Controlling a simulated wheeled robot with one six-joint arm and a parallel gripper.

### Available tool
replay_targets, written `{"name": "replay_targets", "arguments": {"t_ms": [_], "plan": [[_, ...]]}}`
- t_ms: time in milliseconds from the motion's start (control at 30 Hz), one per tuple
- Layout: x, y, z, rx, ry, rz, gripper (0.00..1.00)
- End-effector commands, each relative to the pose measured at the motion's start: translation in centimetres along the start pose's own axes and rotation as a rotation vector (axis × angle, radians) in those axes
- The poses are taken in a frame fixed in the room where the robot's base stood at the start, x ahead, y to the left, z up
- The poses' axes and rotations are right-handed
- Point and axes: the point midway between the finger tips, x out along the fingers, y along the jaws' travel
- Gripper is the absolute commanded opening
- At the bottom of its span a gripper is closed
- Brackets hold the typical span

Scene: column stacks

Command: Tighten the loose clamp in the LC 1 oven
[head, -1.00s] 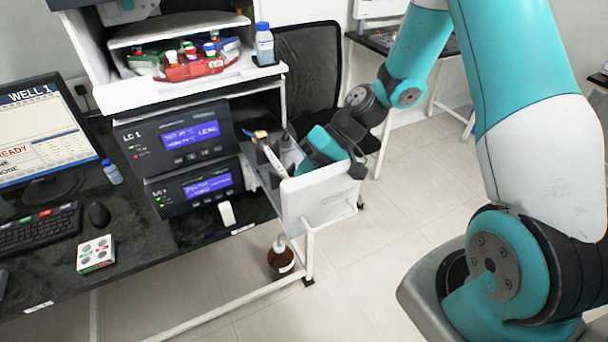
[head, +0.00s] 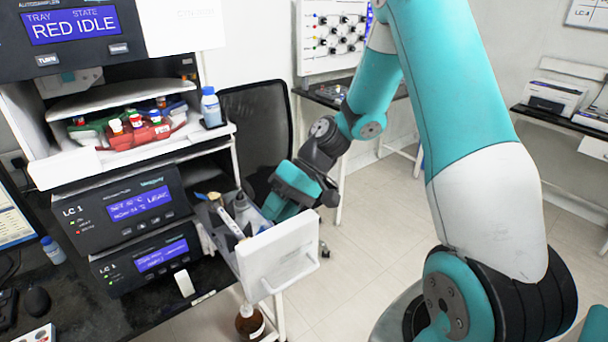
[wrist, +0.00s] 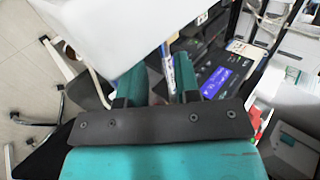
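Two dark modules labelled LC 1, an upper one (head: 125,208) and a lower one (head: 147,265), stand stacked at the left with lit blue displays. An open drawer with a white front (head: 278,256) sticks out to their right. It holds a brush-like tool (head: 226,216) and a grey bottle (head: 243,209). My gripper (head: 283,206) is low over the drawer's right part, its tips partly hidden by the drawer. In the wrist view its two teal fingers (wrist: 171,72) are apart, with a slim white-and-blue tool showing beyond the gap. I cannot make out any clamp.
A shelf (head: 135,150) above the modules carries a red tray of vials (head: 140,135) and a blue-capped bottle (head: 211,107). A brown bottle (head: 249,322) stands below the drawer. A dark chair (head: 258,125) is behind. Open floor lies to the right.

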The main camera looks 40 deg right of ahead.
Motion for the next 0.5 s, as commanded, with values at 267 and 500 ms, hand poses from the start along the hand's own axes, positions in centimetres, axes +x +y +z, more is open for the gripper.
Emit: {"name": "replay_targets", "arguments": {"t_ms": [267, 500], "plan": [[-7.3, 0.2, -0.1, -0.001, 0.005, 0.004, 0.30], [-11.3, 0.1, -0.1, -0.001, 0.003, 0.001, 0.30]]}}
